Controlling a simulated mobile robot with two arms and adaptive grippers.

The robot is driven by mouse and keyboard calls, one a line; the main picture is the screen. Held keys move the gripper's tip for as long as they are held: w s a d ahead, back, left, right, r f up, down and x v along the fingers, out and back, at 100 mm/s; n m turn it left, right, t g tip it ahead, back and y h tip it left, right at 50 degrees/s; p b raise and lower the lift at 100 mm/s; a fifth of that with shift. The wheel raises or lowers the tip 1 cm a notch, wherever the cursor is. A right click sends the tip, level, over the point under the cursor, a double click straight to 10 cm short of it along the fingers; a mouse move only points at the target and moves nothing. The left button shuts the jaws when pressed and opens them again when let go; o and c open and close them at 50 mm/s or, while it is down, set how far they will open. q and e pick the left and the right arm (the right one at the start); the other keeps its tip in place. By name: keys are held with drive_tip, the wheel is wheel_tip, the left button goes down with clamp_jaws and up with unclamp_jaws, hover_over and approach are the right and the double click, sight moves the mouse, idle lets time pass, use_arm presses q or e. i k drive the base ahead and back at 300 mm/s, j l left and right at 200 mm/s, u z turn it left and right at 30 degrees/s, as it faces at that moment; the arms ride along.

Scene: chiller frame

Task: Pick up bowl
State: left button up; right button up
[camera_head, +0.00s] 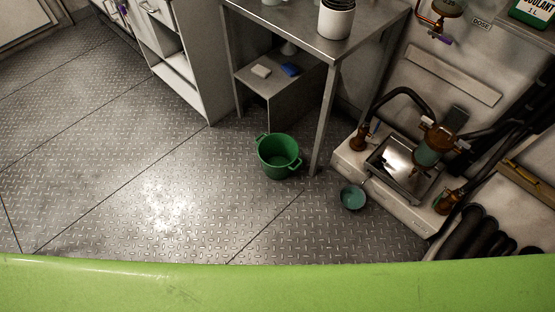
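A small teal bowl (352,197) sits upright on the metal tread-plate floor, right of the middle of the head view. It lies just in front of the low white base of the machinery, and its inside looks empty. A larger green pot-like bucket (279,156) with side handles stands to its left, apart from it, beside the table leg. Neither of my grippers shows in the head view.
A steel table (305,25) with a lower shelf stands behind the bucket, with a white container (336,18) on top. Pump machinery (428,150) with hoses is at the right. A green surface (270,285) spans the bottom edge. The floor at left is clear.

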sight(352, 197)
drive_tip(key=z, duration=1)
